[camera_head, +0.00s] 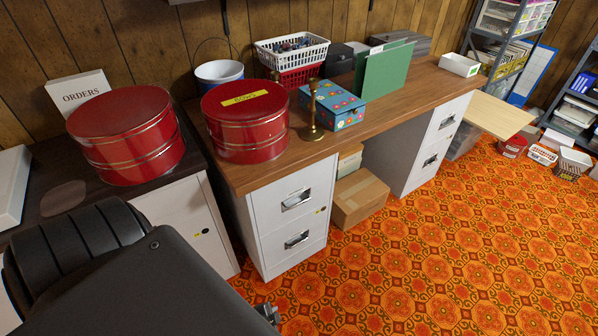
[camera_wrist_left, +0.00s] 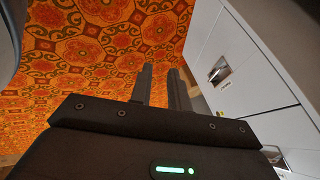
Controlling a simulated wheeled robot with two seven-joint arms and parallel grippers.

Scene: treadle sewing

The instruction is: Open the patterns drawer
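Two white filing cabinets support the wooden desktop, and I cannot read which drawer is the patterns one. The near cabinet has an upper drawer (camera_head: 283,193) and a lower drawer (camera_head: 282,246), both shut, with metal handles. The far cabinet has an upper drawer (camera_head: 440,125) and a lower drawer (camera_head: 423,171), also shut. My left gripper (camera_wrist_left: 160,88) is empty, its dark fingers parted by a narrow gap. It is over the carpet, apart from a white cabinet front with a metal handle (camera_wrist_left: 219,71). In the head view my left arm hides most of it. My right gripper is out of view.
A cardboard box (camera_head: 357,198) sits between the cabinets. The orange patterned carpet (camera_head: 450,255) in front is clear.

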